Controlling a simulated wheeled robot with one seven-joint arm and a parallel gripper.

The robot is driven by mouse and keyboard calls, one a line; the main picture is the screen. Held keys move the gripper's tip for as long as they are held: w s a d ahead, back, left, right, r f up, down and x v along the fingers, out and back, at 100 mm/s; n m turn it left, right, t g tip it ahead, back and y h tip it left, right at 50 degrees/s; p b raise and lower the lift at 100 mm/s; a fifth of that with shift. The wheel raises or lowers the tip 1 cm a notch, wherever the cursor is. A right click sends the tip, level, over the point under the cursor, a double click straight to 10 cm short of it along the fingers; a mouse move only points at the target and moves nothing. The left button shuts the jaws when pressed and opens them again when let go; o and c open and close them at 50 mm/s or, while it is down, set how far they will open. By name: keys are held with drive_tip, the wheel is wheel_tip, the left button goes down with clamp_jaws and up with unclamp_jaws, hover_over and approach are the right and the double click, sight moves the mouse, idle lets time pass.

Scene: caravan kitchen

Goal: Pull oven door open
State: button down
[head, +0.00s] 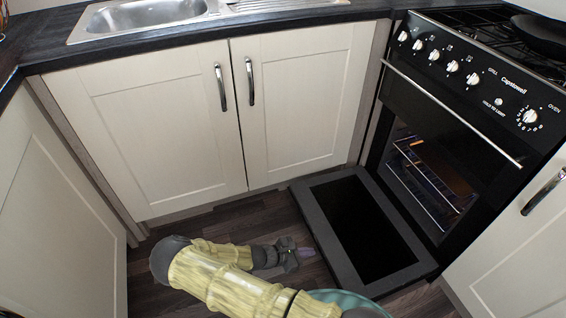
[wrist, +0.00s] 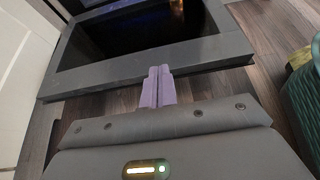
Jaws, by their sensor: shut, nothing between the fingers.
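The oven door (head: 314,226) is folded down flat, close to the floor, with a dark glass panel in a grey frame. The oven (head: 430,178) stands open behind it, with racks lit inside. My gripper (head: 304,252) is low over the floor, just left of the door's outer edge. In the wrist view the purple fingers (wrist: 157,86) are together and empty, pointing at the near edge of the door frame (wrist: 190,57). I cannot tell whether the fingertips touch that edge.
White cupboard doors with metal handles (head: 250,82) stand behind the door and at both sides. The cooker's knobs (head: 452,66) and hob are above the oven.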

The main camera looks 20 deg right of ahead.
drive_tip(key=s+a+r+m+g+y, duration=0.15)
drive_tip(key=r+m+y, duration=0.3)
drive_tip(key=r, duration=0.55)
drive_tip(key=s+a+r+m+y+p, duration=0.1)
drive_tip(key=a+r+m+y, duration=0.2)
drive_tip(key=r+m, duration=0.45)
drive_tip(key=s+a+r+m+y, duration=0.15)
drive_tip(key=r+m+y, duration=0.25)
drive_tip(key=r, duration=0.7)
drive_tip(key=s+r+m+t+y+p, duration=0.1)
drive_tip(key=s+r+m+t+p, duration=0.1)
drive_tip(key=r+p, duration=3.6)
wheel_tip(320, 180, up, 10)
drive_tip(key=shift+s+d+f+m+t+p, duration=0.15)
drive_tip(key=shift+s+m+t+p, duration=0.25)
drive_tip(key=shift+s+m, duration=0.25)
drive_tip(key=c, duration=1.5)
unclamp_jaws()
